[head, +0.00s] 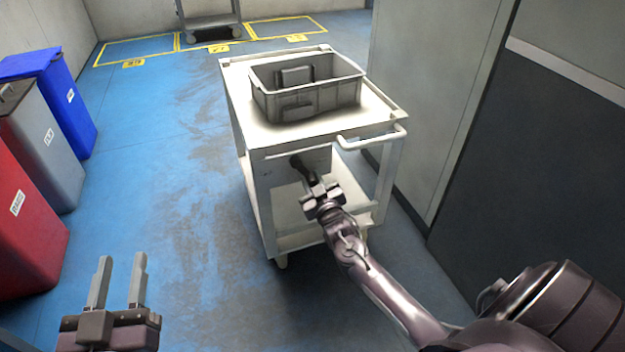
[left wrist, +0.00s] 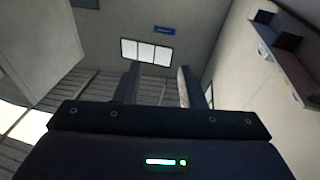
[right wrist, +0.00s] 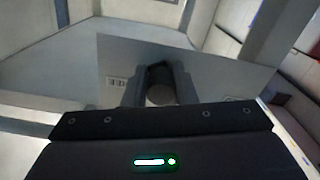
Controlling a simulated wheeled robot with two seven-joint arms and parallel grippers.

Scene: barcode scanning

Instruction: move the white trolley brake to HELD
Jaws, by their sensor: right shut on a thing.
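The white trolley (head: 262,135) stands in the middle of the head view. Its brake is a dark lever (head: 297,162) on a grey plate (head: 318,160) below the top shelf. My right gripper (head: 312,184) is at the front of the trolley, shut on the brake lever. In the right wrist view the lever's round end (right wrist: 160,94) sits between the fingers, in front of the plate (right wrist: 215,80). Small marks show on both sides of the lever, too small to read. My left gripper (head: 120,280) is open and empty at the lower left, away from the trolley.
A grey crate (head: 335,97) with dark items sits on the trolley top. A white handle (head: 375,140) juts out at its right front corner. Grey cabinets stand close on the right. Red (head: 25,225), grey and blue bins line the left. The blue floor between is clear.

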